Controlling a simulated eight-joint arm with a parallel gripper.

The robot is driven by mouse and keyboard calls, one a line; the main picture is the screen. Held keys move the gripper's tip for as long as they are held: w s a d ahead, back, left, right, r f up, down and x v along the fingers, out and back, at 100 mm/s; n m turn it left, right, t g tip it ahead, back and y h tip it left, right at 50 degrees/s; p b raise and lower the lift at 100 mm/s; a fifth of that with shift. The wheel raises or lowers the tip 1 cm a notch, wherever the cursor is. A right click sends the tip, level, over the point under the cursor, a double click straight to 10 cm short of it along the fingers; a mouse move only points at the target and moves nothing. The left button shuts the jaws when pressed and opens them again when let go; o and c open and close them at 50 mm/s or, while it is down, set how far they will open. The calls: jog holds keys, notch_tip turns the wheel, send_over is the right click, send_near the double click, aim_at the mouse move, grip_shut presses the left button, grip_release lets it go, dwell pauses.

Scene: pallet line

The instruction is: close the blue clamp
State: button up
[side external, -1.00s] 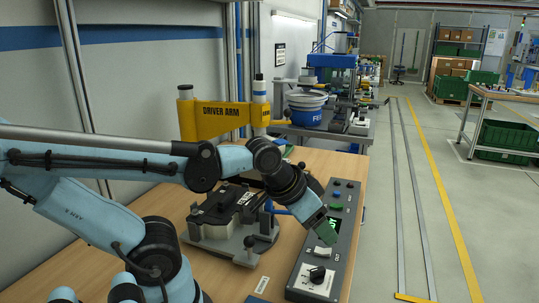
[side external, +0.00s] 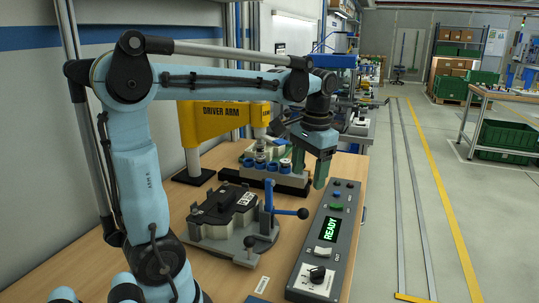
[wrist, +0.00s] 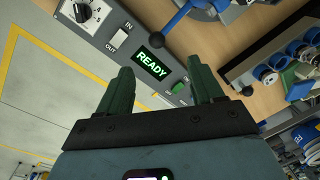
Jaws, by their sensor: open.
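The blue clamp (side external: 268,200) stands at the right side of the black-topped fixture (side external: 226,207). Its blue lever points sideways to the right, out to a dark ball knob (side external: 303,213). Part of the blue lever also shows at the top of the wrist view (wrist: 185,15). My gripper (side external: 309,174) is open and empty, its green fingers pointing down. It is raised above the bench, behind the clamp and near the far end of the control panel. In the wrist view, my gripper (wrist: 164,78) has its fingers wide apart with nothing between them.
The control panel (side external: 340,203) lies right of the fixture, with a lit READY display (side external: 330,229), a green button and an IN/OUT switch. A dark rack (side external: 290,184) with blue cups stands behind the clamp. The yellow driver arm (side external: 222,119) is at the back left.

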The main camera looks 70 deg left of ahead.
jog(key=f, duration=0.7)
jog(key=a+f, duration=0.1)
jog(key=f, duration=0.2)
jog(key=shift+s+f, duration=0.15)
jog(key=shift+f, duration=0.15)
jog(key=shift+d, duration=0.1)
grip_shut()
